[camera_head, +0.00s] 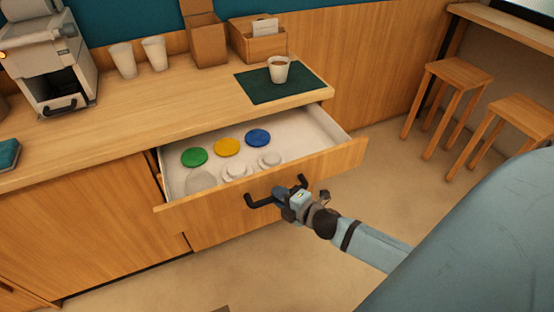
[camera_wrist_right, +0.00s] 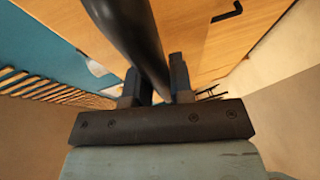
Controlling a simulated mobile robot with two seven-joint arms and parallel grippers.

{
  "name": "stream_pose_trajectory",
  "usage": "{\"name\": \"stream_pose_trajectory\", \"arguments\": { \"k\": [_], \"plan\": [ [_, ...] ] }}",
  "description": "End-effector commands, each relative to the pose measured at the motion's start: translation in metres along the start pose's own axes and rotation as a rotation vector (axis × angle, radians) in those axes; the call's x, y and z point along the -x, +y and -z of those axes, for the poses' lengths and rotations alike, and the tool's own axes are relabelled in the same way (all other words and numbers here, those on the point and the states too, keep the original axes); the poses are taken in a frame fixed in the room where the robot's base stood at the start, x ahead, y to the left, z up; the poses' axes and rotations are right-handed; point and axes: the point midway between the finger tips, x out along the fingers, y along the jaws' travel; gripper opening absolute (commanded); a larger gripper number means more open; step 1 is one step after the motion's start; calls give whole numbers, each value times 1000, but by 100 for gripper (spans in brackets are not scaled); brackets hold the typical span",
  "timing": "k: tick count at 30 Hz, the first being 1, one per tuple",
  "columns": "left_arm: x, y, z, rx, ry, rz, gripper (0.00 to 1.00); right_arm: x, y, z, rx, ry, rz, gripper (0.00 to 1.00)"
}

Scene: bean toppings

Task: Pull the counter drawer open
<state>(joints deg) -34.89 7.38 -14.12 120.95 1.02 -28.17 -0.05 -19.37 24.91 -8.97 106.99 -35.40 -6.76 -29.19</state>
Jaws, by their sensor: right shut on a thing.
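The counter drawer (camera_head: 320,165) stands pulled out from under the counter in the head view, and its inside shows. Its dark bar handle (camera_head: 262,201) is on the wooden front. My right gripper (camera_head: 282,192) is at the handle, shut on it near its middle. In the right wrist view the dark handle bar (camera_wrist_right: 135,40) runs between the two fingers of my right gripper (camera_wrist_right: 157,85). Green (camera_head: 194,157), yellow (camera_head: 227,147) and blue (camera_head: 258,138) discs lie in the drawer, with several whitish round items in front of them. My left gripper is not in view.
On the counter (camera_head: 150,110) are a coffee machine (camera_head: 45,65), two white cups, a wooden box (camera_head: 258,42) and a cup (camera_head: 278,70) on a dark green mat (camera_head: 255,88). Two wooden stools (camera_head: 458,75) stand at the right. The floor before the drawer is clear.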

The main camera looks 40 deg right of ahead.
Motion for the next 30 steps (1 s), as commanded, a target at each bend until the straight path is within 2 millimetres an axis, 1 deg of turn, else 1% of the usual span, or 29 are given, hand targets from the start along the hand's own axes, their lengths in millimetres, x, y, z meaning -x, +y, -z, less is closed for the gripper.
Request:
{"name": "stream_pose_trajectory", "arguments": {
  "k": [9, 10, 13, 23, 26, 29, 30],
  "plan": [
    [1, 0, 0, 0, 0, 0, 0, 0, 0, 0, 1, 0, -1, 0],
    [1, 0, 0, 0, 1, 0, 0, 0, 0, 0, 1, 0, -1, 23],
    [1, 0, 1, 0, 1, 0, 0, 0, 0, 0, 1, 0, 0, 46],
    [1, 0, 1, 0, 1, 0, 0, 3, 0, 0, 0, 0, 0, 46],
    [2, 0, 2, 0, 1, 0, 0, 12, -1, 1, -1, 0, 2, 46],
    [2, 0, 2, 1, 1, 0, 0, 29, -1, 1, -1, -1, 3, 46],
    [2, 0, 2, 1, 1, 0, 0, 38, -2, 1, -2, -1, 4, 46]
  ]
}}
